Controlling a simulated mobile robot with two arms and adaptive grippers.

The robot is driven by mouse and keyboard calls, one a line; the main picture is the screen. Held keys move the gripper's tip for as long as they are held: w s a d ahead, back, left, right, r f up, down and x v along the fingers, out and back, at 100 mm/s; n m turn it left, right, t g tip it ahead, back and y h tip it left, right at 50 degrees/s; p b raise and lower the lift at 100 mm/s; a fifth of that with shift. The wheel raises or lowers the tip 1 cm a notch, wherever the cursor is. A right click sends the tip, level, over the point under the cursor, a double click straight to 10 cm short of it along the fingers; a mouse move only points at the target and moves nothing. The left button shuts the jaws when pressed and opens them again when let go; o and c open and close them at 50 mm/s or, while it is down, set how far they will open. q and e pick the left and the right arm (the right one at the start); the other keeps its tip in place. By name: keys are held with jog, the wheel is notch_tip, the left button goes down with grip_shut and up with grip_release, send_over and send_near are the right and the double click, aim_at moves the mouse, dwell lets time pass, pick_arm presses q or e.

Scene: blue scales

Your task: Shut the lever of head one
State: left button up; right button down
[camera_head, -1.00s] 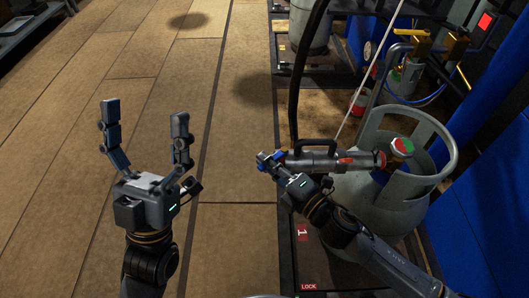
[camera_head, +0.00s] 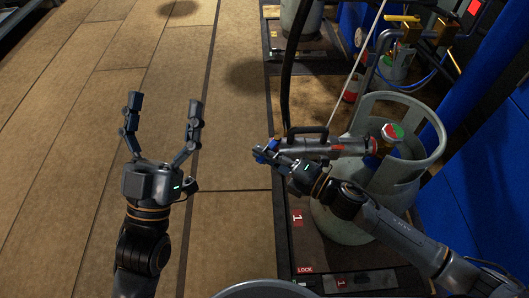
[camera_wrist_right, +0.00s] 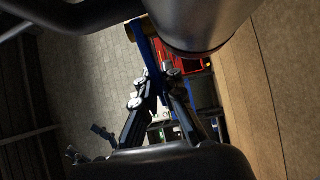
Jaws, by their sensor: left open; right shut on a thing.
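Head one (camera_head: 318,148) is a grey metal filling head with a black handle on top. It lies level, its right end at the red and green valve (camera_head: 391,134) of a grey gas cylinder (camera_head: 345,222). My right gripper (camera_head: 265,153) is shut on the blue lever (camera_head: 272,145) at the head's left end. In the right wrist view the lever (camera_wrist_right: 147,45) runs up from between the fingers, beside the head's body (camera_wrist_right: 195,22). The fingers hide part of the lever. My left gripper (camera_head: 162,112) is open and empty above the floor at left.
The cylinder stands on a dark scale platform (camera_head: 300,245) marked 1. A black hose (camera_head: 291,75) and a pale rod (camera_head: 365,60) rise near the head. Another cylinder (camera_head: 305,18) stands behind. Blue panels (camera_head: 490,150) close off the right. The wooden floor at left is clear.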

jog(key=c, duration=1.4)
grip_release()
jog(key=shift+c, duration=0.2)
jog(key=v, duration=1.2)
